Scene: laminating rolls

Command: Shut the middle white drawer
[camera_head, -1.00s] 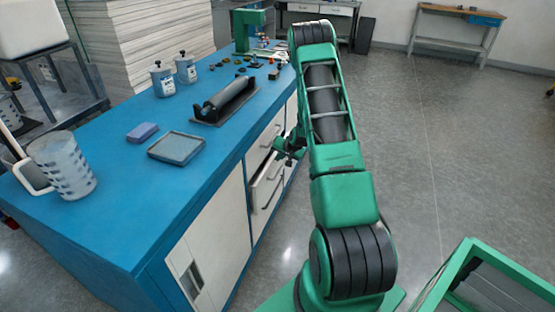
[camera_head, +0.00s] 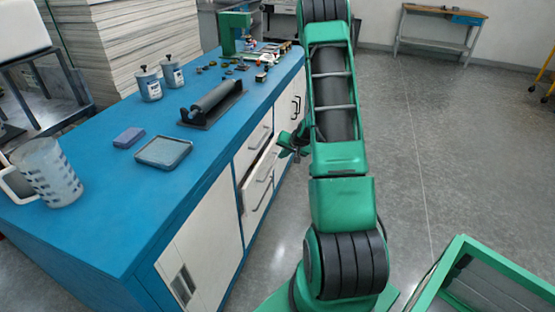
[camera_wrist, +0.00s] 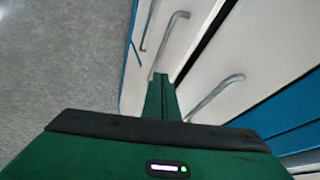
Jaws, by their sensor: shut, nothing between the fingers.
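The middle white drawer (camera_head: 262,178) stands partly out from the blue-topped cabinet, with a dark gap above its front in the head view. In the wrist view its front (camera_wrist: 165,55) carries a bent grey handle. My gripper (camera_head: 291,146) is beside the far end of this drawer front in the head view. In the wrist view my gripper (camera_wrist: 160,76) is shut and empty, with its tips over the middle drawer's front. I cannot tell whether they touch it. The top drawer (camera_wrist: 240,75) looks shut. My arm hides part of the cabinet's far side.
The blue worktop (camera_head: 110,215) holds a roller (camera_head: 212,100), a tray (camera_head: 164,151), a sponge-like block (camera_head: 129,137), a mug (camera_head: 48,172) and two canisters. A green-framed cart (camera_head: 480,285) stands at the lower right.

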